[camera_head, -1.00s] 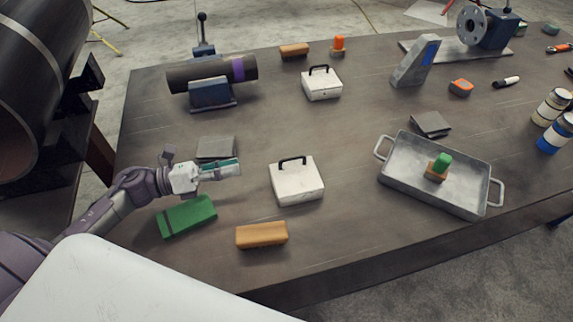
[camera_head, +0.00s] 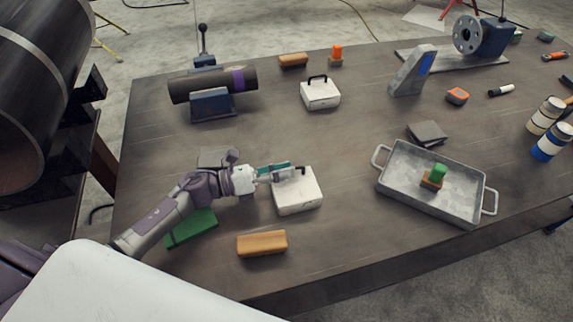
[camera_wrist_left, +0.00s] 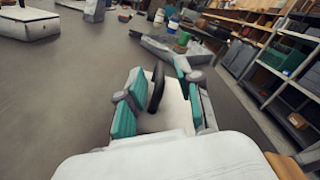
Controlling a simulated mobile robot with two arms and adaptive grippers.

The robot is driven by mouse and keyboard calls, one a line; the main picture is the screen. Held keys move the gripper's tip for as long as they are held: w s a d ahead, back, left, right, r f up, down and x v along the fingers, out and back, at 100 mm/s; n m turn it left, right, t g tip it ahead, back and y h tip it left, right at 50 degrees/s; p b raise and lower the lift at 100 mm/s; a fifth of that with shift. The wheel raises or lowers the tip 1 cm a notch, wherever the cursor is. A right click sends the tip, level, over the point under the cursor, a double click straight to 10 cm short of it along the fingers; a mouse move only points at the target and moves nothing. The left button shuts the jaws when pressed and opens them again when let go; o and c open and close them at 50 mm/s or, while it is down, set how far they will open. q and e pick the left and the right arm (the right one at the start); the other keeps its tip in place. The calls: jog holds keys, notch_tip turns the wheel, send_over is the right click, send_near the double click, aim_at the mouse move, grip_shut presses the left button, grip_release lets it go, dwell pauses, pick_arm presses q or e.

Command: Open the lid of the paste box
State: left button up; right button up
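A white box (camera_head: 298,197) with a black handle (camera_wrist_left: 156,88) on its lid sits mid-table; the lid looks closed. My left gripper (camera_head: 285,172) is over its top, reaching in from the left and covering much of the handle in the head view. In the left wrist view my left gripper (camera_wrist_left: 157,78) has its teal fingers apart, with the handle between them; I cannot tell whether they touch it. A second white box (camera_head: 320,95) with a black handle stands farther back, closed. No readable label shows which one holds paste. My right gripper is not in view.
A metal tray (camera_head: 392,187) with a green-topped block (camera_head: 436,177) stands to the right. An orange-brown block (camera_head: 262,243) and a green box (camera_head: 190,229) lie nearer the front edge. A dark pipe (camera_head: 190,86) rests on a stand behind. The table between the two white boxes is clear.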

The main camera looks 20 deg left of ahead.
pick_arm(q)
jog(key=shift+w+d, duration=0.25)
jog(key=shift+d, duration=0.15)
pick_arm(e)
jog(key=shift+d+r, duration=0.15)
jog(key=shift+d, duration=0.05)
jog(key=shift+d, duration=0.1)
pick_arm(q)
jog(key=shift+f, duration=0.1)
grip_shut()
